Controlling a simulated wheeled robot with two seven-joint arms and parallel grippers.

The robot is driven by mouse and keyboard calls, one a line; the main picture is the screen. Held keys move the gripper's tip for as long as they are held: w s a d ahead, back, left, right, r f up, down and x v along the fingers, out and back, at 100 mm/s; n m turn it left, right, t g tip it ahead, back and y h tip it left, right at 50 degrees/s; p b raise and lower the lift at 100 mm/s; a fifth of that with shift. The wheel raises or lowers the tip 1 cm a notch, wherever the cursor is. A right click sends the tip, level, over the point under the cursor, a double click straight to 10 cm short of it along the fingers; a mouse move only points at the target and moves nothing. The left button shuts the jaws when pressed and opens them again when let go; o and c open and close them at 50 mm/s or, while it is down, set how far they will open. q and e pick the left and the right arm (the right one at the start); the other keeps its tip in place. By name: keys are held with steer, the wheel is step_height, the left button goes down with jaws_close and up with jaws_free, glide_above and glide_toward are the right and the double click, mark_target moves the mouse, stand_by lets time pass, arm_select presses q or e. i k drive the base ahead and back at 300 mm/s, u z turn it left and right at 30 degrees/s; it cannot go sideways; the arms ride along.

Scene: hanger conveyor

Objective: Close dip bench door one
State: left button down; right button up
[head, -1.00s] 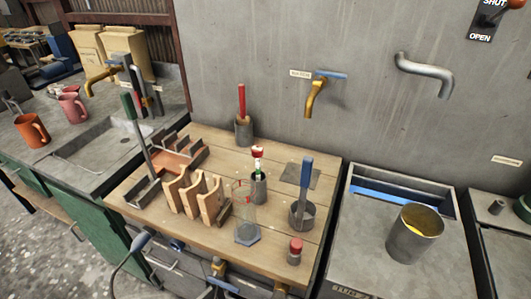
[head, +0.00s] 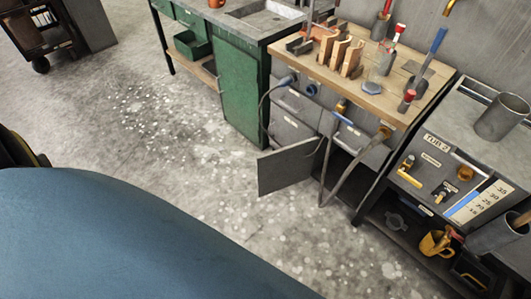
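A grey door (head: 287,167) stands swung open, jutting out to the left from the lower front of the wooden-topped bench (head: 352,92). A dark opening shows below the bench front, to the right of the door. I cannot read any label that marks it as door one. Hoses (head: 353,170) hang down over the opening close to the door's right edge. Neither of my grippers is in view.
A green cabinet (head: 240,90) with its front shut stands left of the door. A tub unit (head: 440,172) with a gauge and a low shelf stands to the right. A trolley (head: 40,35) stands far left. Speckled floor before the door is clear.

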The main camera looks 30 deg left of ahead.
mark_target(278, 169)
steer(key=k, duration=0.2)
steer(key=u, duration=2.05)
steer(key=i, duration=3.35)
steer(key=z, duration=4)
